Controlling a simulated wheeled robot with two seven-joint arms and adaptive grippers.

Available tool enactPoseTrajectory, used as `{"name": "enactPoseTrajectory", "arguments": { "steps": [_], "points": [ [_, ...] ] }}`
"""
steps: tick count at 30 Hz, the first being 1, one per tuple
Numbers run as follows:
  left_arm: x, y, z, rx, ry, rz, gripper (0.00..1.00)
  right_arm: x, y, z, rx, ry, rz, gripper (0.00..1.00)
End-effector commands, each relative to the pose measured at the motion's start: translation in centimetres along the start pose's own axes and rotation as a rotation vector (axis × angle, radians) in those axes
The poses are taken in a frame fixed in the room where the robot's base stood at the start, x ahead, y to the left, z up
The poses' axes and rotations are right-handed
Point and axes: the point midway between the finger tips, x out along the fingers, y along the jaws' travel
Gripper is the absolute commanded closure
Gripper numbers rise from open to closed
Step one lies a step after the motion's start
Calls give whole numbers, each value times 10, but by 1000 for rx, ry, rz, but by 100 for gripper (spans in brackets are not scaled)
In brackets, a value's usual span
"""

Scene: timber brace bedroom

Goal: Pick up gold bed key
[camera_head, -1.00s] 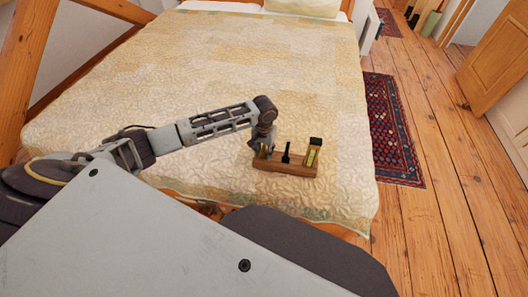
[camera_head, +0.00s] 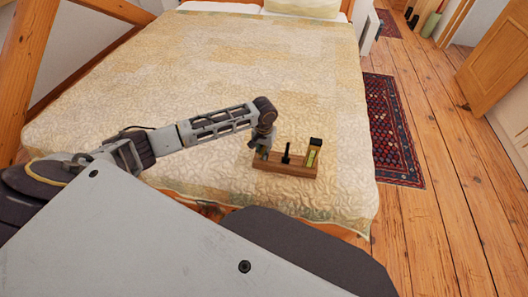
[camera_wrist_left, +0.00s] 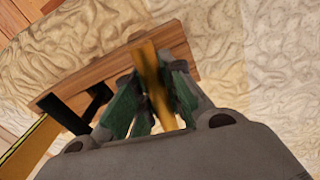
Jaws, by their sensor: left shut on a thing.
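The gold bed key (camera_wrist_left: 153,80) shows in the left wrist view as a flat gold bar between the green finger pads of my left gripper (camera_wrist_left: 150,95). The gripper is shut on it, above the left end of a wooden block (camera_head: 285,168) on the bed. The wrist view also shows the block (camera_wrist_left: 110,68) right by the key's end; I cannot tell whether the key still touches it. In the head view my gripper (camera_head: 262,152) hides the key. My right gripper is not in view.
A small black item (camera_head: 287,154) and a yellow-green tool with a black top (camera_head: 313,153) stand in the block, right of my gripper. The quilted bed (camera_head: 200,80) is otherwise clear. A patterned rug (camera_head: 391,130) lies on the plank floor at right.

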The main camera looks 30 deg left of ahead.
Motion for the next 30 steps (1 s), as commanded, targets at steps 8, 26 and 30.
{"name": "enactPoseTrajectory", "arguments": {
  "steps": [8,26,30],
  "points": [
    [-1,0,0,0,1,0,100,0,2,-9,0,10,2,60],
    [-56,1,-1,1,2,2,100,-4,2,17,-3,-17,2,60],
    [-76,0,-1,0,3,1,100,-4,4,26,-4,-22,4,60]
  ]
}}
